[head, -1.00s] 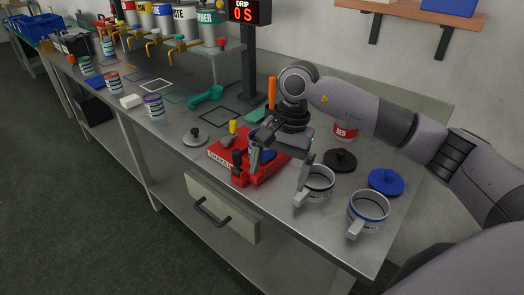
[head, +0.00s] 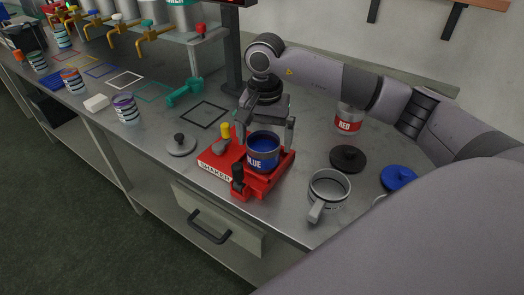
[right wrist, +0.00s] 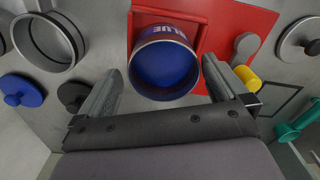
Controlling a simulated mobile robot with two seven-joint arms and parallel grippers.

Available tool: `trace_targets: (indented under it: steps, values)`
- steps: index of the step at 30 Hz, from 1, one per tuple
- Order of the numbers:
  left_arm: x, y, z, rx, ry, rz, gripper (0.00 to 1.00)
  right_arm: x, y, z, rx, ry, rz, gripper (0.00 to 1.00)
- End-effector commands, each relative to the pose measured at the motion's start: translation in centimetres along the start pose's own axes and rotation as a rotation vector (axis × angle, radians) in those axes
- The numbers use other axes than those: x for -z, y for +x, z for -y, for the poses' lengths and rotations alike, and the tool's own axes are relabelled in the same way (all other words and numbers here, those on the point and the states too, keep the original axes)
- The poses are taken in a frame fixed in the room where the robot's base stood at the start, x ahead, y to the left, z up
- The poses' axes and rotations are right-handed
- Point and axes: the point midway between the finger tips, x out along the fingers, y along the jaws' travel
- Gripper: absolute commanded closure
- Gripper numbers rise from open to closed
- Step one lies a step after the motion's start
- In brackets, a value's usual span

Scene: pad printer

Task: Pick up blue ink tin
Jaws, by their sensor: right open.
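The blue ink tin (head: 262,160) is open-topped, with blue ink inside and the label BLUE. It stands upright on the red shaker (head: 215,160). My right gripper (head: 264,133) is open behind and above the tin, its two fingers spread toward the tin's left and right sides. In the right wrist view the tin (right wrist: 165,62) lies between the two separated fingers, with a gap visible at the left finger; whether the right finger touches it I cannot tell. My left gripper is not in view.
A grey mug-like cup (head: 329,190), a black lid (head: 347,158), a blue lid (head: 398,178) and a red tin (head: 348,119) stand to the right. A grey lid (head: 181,145) lies left of the shaker. A teal tool (head: 185,92) lies behind.

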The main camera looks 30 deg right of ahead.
Motion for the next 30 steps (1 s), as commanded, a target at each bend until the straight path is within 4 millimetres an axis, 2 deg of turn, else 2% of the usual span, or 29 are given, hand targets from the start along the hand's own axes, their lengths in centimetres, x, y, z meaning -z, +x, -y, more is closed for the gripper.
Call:
trace_targets:
  steps: [6,15,16,18,21,30]
  values:
    - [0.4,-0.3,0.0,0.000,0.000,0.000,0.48,0.1,3.1,0.2,-0.002,-0.001,0.003,0.00]
    - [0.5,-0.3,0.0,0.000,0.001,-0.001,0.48,0.1,3.7,0.3,0.000,-0.002,0.001,0.00]
    - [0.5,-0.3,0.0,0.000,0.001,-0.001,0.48,0.1,3.7,0.3,0.000,-0.002,0.001,0.06]
    - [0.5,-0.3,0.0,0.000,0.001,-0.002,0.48,0.1,3.7,0.3,0.000,-0.001,0.001,0.29]
    - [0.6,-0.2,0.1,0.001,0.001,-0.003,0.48,0.1,3.6,0.3,0.000,-0.001,0.001,0.58]
    - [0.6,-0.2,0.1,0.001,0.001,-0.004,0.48,0.2,3.4,0.3,0.002,-0.001,0.000,0.59]
